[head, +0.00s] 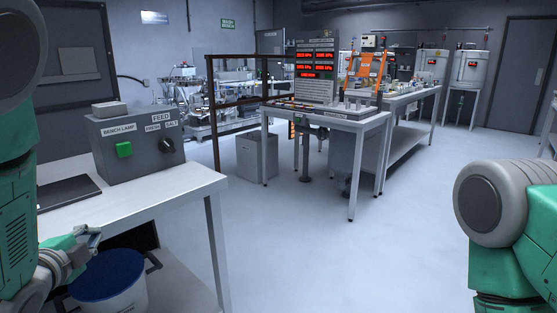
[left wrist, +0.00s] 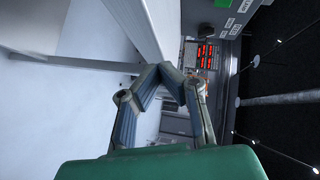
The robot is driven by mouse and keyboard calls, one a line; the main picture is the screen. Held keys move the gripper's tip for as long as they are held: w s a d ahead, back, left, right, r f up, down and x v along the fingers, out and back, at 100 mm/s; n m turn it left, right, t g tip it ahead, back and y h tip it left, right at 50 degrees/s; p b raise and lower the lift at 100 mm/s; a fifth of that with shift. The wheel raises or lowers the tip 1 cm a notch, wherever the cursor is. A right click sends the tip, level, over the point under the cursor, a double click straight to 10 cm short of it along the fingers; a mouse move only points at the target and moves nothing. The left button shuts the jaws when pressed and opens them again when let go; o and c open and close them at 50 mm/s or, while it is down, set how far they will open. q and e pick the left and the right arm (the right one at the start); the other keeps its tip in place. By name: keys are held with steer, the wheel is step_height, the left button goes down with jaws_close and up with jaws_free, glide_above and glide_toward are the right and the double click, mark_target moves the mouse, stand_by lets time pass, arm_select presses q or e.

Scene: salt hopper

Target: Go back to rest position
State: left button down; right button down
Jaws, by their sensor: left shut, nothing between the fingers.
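My left gripper (head: 92,238) is low at the left of the head view, beside the front edge of the near white bench (head: 150,203). It also shows in the left wrist view (left wrist: 160,70), where its two fingers come together at the tips, shut with nothing between them. It touches no object that I can make out. My green and grey right arm shows at the right edge of the head view, bent, but its gripper is out of view.
A grey control box (head: 140,158) with a green button and a FRESH/SALT knob stands on the near bench. A blue-topped bucket (head: 108,275) is beneath my left gripper. A table with a red-lit display panel (head: 316,62) stands further back. The middle floor is clear.

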arm_select(q)
steer(key=s+d+f+n+g, duration=0.25)
steer(key=s+f, duration=0.35)
steer(key=f, duration=0.3)
steer(key=s+d+f+n+g, duration=0.1)
steer(key=s+f+n+g, duration=0.35)
steer(key=f, duration=0.45)
steer(key=s+d+f+n+g, duration=0.2)
steer(key=s+f, duration=0.1)
steer(key=s, duration=0.4)
steer(key=s+d+f+n+g+h+p, duration=0.1)
steer(key=s+d+f+n+g, duration=0.1)
steer(key=s, duration=0.6)
steer(key=s+d+f+n+g, duration=0.2)
steer(key=s+f, duration=0.3)
steer(key=s, duration=0.3)
steer(key=shift+s+d+f+n+g+h+p, duration=0.2)
steer(key=shift+d+f+n+g+h+p, duration=0.15)
steer(key=shift+d+g, duration=0.45)
steer(key=shift+a+f, duration=0.1)
steer(key=shift+a, duration=0.05)
